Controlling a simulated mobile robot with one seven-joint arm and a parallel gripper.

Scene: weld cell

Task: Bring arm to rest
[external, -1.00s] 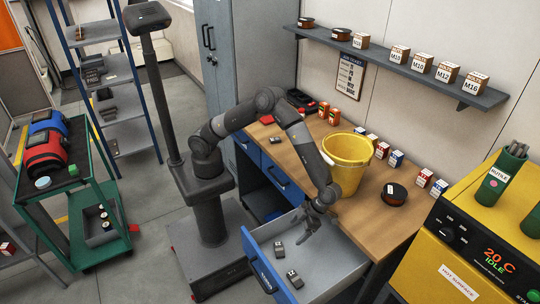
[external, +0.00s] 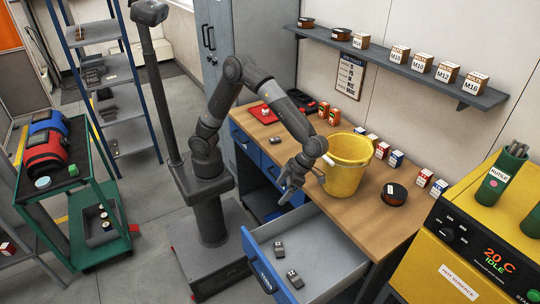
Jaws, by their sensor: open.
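My arm reaches up from my base and bends down over the front edge of the workbench. My gripper (external: 286,186) is open and empty, pointing down in front of the bench. It hangs above and behind the open blue-fronted drawer (external: 335,262), apart from it. Two small dark grey objects (external: 279,249) lie in the drawer, apart from each other.
A yellow bucket (external: 346,180) stands on the wooden bench (external: 270,133), close to the right of my wrist. A yellow oven (external: 455,255) stands at the right. A green cart (external: 105,225) stands at the left. Open floor lies between cart and base.

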